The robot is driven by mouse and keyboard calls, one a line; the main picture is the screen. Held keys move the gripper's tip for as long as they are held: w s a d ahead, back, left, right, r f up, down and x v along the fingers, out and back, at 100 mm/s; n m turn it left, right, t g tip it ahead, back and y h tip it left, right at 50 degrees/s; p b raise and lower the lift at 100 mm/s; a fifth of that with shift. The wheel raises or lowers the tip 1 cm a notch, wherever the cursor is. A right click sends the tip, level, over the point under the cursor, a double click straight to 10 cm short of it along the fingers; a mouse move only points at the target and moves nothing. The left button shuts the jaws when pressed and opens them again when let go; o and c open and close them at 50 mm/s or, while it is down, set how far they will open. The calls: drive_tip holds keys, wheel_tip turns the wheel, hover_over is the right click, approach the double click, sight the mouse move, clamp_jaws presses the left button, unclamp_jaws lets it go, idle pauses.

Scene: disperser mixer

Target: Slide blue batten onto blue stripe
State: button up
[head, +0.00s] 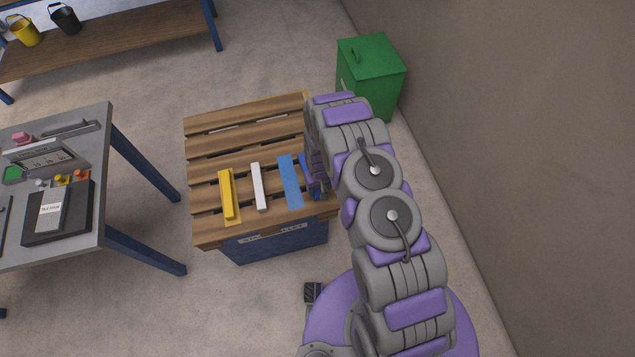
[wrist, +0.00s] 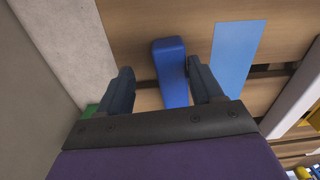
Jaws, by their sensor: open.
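The blue batten (wrist: 171,62) lies on the wooden slats between the two open fingers of my gripper (wrist: 160,72) in the wrist view. The right finger is close beside the batten, while a wider gap shows on the left; I cannot tell if the right finger touches. The flat light-blue stripe (wrist: 237,52) is to the right of the batten, with bare wood between them. In the head view the blue stripe (head: 290,181) is left of the batten (head: 304,163), which my gripper (head: 315,180) and arm partly hide.
The slatted pallet top (head: 240,145) also holds a white batten (head: 260,187) and a yellow batten (head: 227,196) left of the blue stripe. A green bin (head: 372,72) stands behind right, near the wall. A grey table (head: 110,150) stands at left.

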drive_tip(key=shift+a+f, duration=0.15)
drive_tip(key=shift+f, duration=0.35)
drive_tip(key=shift+a+f, duration=0.25)
drive_tip(key=shift+a, duration=0.1)
drive_tip(key=shift+a+f, duration=0.2)
drive_tip(key=shift+a, duration=0.55)
drive_tip(key=shift+d, duration=0.5)
drive_tip(key=shift+c, duration=0.6)
drive_tip(key=shift+d+r, duration=0.1)
drive_tip(key=shift+d, duration=0.35)
drive_tip(key=c, duration=0.3)
drive_tip(key=shift+a, duration=0.15)
drive_tip(key=shift+c, duration=1.4)
drive_tip(key=shift+a, duration=0.55)
drive_tip(key=c, duration=0.4)
drive_tip(key=shift+s, duration=0.1)
drive_tip(key=shift+d, duration=0.1)
